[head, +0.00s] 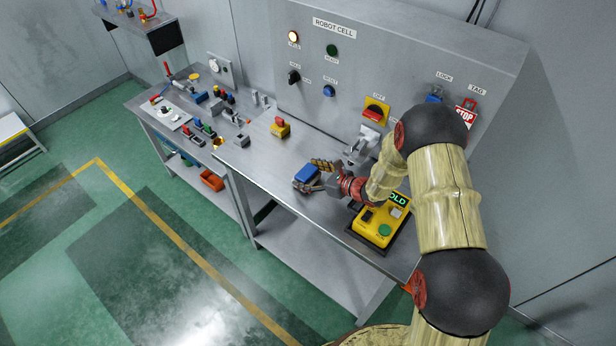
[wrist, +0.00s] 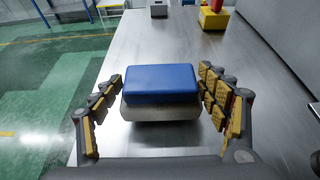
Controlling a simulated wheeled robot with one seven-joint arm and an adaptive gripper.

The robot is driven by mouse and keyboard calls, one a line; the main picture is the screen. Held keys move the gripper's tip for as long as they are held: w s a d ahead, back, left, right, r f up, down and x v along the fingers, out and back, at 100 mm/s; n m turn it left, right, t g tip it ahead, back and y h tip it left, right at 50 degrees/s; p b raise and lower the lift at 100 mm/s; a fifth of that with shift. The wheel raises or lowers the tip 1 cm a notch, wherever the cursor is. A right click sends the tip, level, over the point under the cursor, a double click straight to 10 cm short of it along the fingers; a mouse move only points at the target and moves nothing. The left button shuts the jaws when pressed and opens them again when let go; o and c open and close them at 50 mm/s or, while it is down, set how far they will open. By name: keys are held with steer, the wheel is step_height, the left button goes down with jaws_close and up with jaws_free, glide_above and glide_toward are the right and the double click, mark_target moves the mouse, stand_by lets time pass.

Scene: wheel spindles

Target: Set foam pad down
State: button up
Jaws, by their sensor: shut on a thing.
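The foam pad (wrist: 161,84) is a blue block with a pale grey lower part, seen in the middle of the wrist view. It also shows in the head view (head: 306,174), at the front edge of the steel bench. My gripper (wrist: 160,77) is shut on it, with a yellow-padded finger along its left and right sides. In the head view my gripper (head: 314,173) is low over the bench. The pad looks level. I cannot tell whether its underside touches the bench top.
The steel bench top (head: 262,160) is clear left of the pad. A yellow block with a red top (head: 280,128) and a small grey block (head: 241,140) stand farther along. A yellow control box (head: 379,221) stands right of my gripper. The upright panel (head: 330,75) bounds the back.

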steer(key=shift+f, duration=0.65)
steer(key=o, duration=1)
steer(key=shift+o, duration=0.2)
